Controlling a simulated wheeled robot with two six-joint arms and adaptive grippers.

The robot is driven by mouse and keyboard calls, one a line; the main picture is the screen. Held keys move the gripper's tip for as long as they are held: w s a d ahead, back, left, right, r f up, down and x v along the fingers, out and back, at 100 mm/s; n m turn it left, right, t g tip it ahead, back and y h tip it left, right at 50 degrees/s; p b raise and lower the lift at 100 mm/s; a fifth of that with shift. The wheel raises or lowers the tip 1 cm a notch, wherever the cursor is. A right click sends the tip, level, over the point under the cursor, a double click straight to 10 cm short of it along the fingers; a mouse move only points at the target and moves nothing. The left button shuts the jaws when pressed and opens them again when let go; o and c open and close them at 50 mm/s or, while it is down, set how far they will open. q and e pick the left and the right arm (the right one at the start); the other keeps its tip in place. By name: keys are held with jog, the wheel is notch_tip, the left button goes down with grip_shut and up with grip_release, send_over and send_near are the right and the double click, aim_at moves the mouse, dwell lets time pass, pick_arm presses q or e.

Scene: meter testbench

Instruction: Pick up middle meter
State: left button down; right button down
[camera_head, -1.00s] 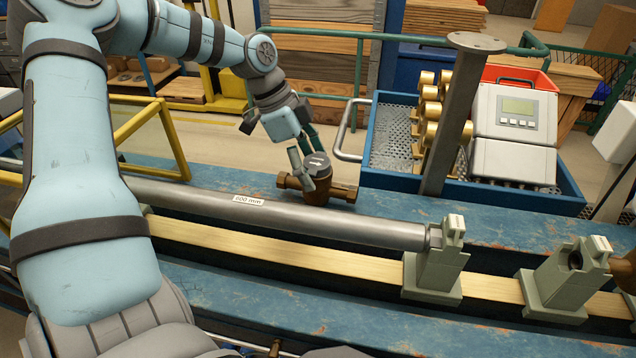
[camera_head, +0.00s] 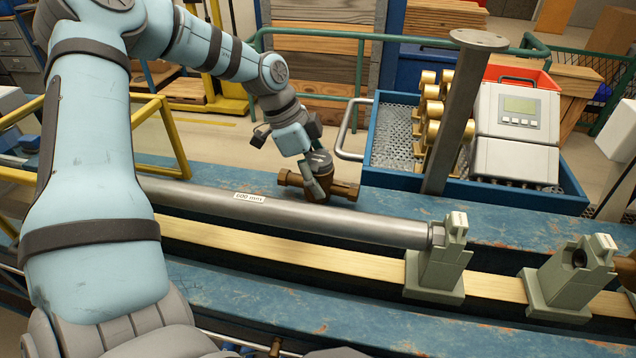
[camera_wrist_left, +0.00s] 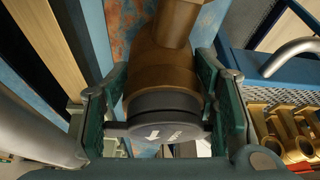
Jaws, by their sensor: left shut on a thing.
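The meter (camera_head: 340,189) is a bronze body with pipe ends left and right and a dark round lid. It is on the blue bench behind the long grey pipe; I cannot tell whether it touches the bench. My left gripper (camera_head: 317,172) comes down over it from behind. In the left wrist view the bronze body (camera_wrist_left: 163,72) and the dark lid with a white arrow (camera_wrist_left: 158,133) lie between the two green fingers (camera_wrist_left: 160,100), which are shut on it. My right gripper is not in view.
The grey pipe (camera_head: 310,217) runs in front of the meter, ending at a green-grey clamp stand (camera_head: 436,265). A second stand (camera_head: 560,285) is further right. A blue tray (camera_head: 367,165) with brass parts and a grey post (camera_head: 455,125) stand right of the meter.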

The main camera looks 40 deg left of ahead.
pick_arm(q)
notch_tip(320, 180, up, 20)
jog(key=p, duration=0.4)
jog(key=shift+w+d, duration=0.1)
